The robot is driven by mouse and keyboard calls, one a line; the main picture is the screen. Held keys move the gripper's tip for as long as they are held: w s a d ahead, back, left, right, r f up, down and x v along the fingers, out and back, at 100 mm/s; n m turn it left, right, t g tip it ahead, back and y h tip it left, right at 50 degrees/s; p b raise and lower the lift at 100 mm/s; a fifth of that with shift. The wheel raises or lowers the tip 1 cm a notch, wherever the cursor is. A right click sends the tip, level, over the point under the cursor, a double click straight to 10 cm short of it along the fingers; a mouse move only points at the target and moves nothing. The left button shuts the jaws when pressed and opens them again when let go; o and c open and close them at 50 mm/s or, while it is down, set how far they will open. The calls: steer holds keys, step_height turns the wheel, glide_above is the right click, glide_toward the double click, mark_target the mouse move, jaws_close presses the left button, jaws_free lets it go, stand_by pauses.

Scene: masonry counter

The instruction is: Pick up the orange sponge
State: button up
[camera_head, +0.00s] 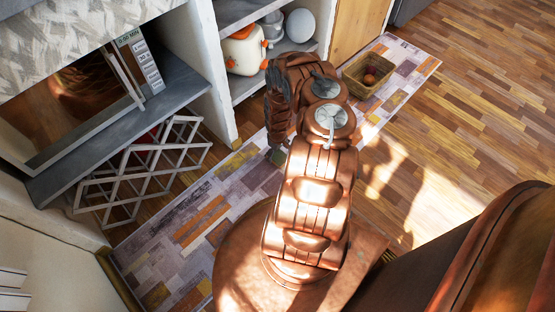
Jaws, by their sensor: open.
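I cannot make out an orange sponge for certain. The orange patches on the patchwork rug (180,245) look like part of its pattern. My copper arm rises through the middle of the view and bends over to the left at its top. My gripper (279,128) is at the dark lower end of that bend, above the rug near the shelf's foot. It is open, but its fingers are small and dark, and I see nothing between them. My arm hides part of the rug and floor.
A wicker basket (368,74) with round items stands on the rug at the upper right. A folding rack (145,170) stands at left beneath an open microwave (75,112). A shelf holds a white-and-orange pot (244,50). Wooden floor (470,110) is clear at right.

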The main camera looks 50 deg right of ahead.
step_height(320, 180, down, 3)
steer(key=shift+r+b, duration=0.2)
steer(key=shift+b, duration=0.35)
steer(key=shift+r, duration=0.1)
steer(key=c, duration=0.9)
steer(key=shift+o, duration=0.2)
steer(key=shift+r, duration=0.1)
steer(key=shift+r+p, duration=0.6)
steer(key=r, duration=0.1)
steer(key=p, duration=0.1)
steer(key=r+p, duration=0.1)
steer(key=shift+s+a+r, duration=0.25)
steer(key=shift+r, duration=0.05)
steer(key=s+a+p, duration=0.1)
steer(key=s+a, duration=0.2)
steer(key=a, duration=0.1)
steer(key=s+a+p, duration=0.2)
steer(key=s+a, duration=0.1)
steer(key=a, duration=0.1)
steer(key=s+a+r+p, duration=0.1)
steer(key=s+a, duration=0.1)
steer(key=a, duration=0.2)
steer(key=shift+s+a, duration=0.35)
steer(key=shift+s, duration=0.05)
